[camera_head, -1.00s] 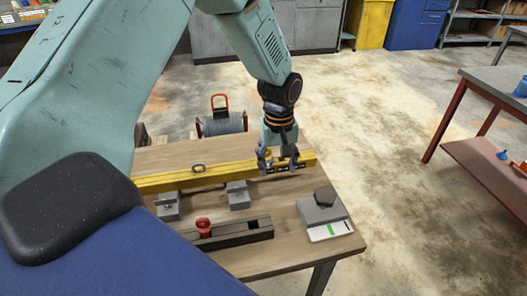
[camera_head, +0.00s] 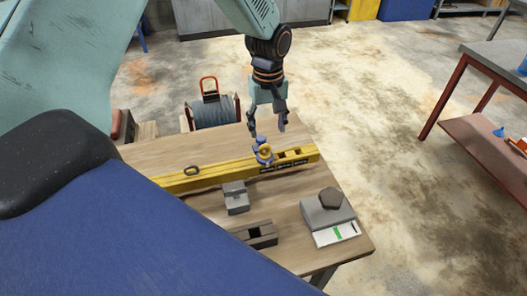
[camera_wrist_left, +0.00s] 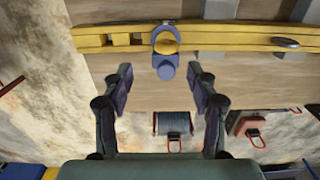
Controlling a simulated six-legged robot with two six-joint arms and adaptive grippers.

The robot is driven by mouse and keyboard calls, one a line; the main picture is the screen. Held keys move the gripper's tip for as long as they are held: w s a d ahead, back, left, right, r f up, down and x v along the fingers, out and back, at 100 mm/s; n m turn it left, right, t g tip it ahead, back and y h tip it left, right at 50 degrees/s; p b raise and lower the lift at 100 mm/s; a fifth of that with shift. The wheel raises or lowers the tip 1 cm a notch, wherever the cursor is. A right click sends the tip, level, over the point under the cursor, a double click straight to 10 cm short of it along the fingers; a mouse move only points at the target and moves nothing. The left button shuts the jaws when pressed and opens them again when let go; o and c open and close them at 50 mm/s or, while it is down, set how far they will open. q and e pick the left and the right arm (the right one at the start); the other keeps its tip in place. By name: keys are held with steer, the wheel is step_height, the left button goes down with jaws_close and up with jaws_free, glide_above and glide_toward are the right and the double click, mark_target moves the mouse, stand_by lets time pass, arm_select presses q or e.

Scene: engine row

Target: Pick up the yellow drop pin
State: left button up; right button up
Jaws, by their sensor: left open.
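The yellow drop pin (camera_head: 265,150) shows as a round yellow top with blue-grey parts around it, on the long yellow beam (camera_head: 215,174) on the wooden table. In the left wrist view the pin (camera_wrist_left: 166,46) sits at the beam, just beyond the fingertips. My left gripper (camera_head: 267,129) is open and empty, pointing down just above and behind the pin. In the left wrist view its two fingers (camera_wrist_left: 160,76) are spread apart, with the pin ahead between their lines. How the pin is seated in the beam is too small to tell. My right gripper is not in view.
A grey block (camera_head: 236,197) stands in front of the beam. A dark slotted rail (camera_head: 262,236) is partly hidden. A grey box with a dark knob (camera_head: 327,208) sits at the right table corner. A cable reel (camera_head: 214,112) stands behind the table. Bare wood lies behind the beam.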

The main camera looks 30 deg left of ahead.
mark_target(265, 145)
arm_select(q)
steer(key=f, duration=0.2)
steer(key=s+f, duration=0.1)
steer(key=f, duration=0.1)
steer(key=f+p, duration=0.1)
steer(key=f, duration=0.1)
steer(key=shift+s+d+f, duration=0.15)
steer(key=shift+s, duration=0.1)
steer(key=shift+w+f, duration=0.1)
steer(key=shift+f, duration=0.4)
steer(key=shift+r, duration=0.1)
steer(key=shift+c, duration=1.2)
steer(key=c, duration=0.6)
jaws_close()
